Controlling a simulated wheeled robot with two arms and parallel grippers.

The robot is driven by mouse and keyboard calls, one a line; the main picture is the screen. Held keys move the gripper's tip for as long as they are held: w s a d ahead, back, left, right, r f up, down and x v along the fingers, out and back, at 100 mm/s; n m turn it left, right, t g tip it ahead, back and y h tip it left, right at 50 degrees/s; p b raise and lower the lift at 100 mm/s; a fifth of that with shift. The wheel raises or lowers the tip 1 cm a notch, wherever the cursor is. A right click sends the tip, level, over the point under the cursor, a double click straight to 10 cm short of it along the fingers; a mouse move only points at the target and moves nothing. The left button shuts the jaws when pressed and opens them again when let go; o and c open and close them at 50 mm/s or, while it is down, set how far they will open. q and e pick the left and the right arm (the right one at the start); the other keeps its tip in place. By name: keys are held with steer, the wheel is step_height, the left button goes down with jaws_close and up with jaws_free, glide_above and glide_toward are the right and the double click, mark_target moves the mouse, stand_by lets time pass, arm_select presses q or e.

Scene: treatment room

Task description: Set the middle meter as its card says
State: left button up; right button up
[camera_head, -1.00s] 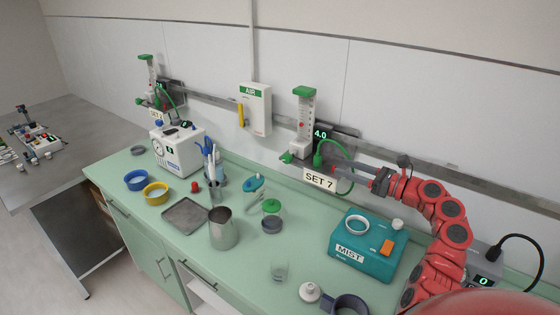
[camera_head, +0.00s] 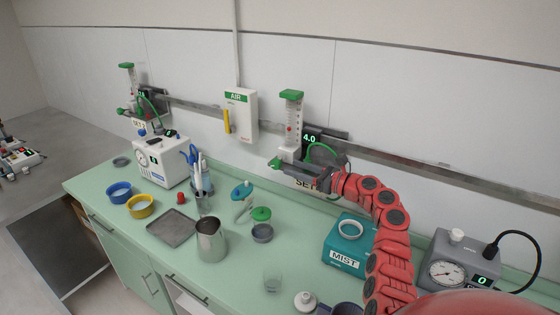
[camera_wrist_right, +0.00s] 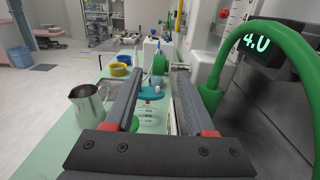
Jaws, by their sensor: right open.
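The middle meter (camera_head: 291,125) is a clear upright tube with a green cap on the wall rail. Its display (camera_head: 309,138) reads 4.0, and it also shows in the wrist view (camera_wrist_right: 257,42). Its card (camera_head: 304,185) is mostly hidden behind my right gripper; earlier it read SET 7. My right gripper (camera_head: 281,167) is open just below the tube, at the meter's green knob (camera_head: 273,163). In the wrist view the green knob (camera_wrist_right: 159,64) appears between the fingertips; contact cannot be told. My left gripper is not in view.
A green hose (camera_wrist_right: 268,32) loops close beside my right gripper. Another meter (camera_head: 128,85) hangs at the far left, and a white AIR box (camera_head: 240,117) is between them. Below stand a teal MIST box (camera_head: 346,241), a steel jug (camera_head: 211,240) and a grey gauge box (camera_head: 460,262).

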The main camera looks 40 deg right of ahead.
mark_target(280, 164)
steer(key=x, duration=0.4)
steer(key=shift+w+a+r, duration=0.15)
steer(key=shift+w+a, duration=0.25)
steer(key=shift+w, duration=0.5)
steer(key=shift+c, duration=0.3)
jaws_close()
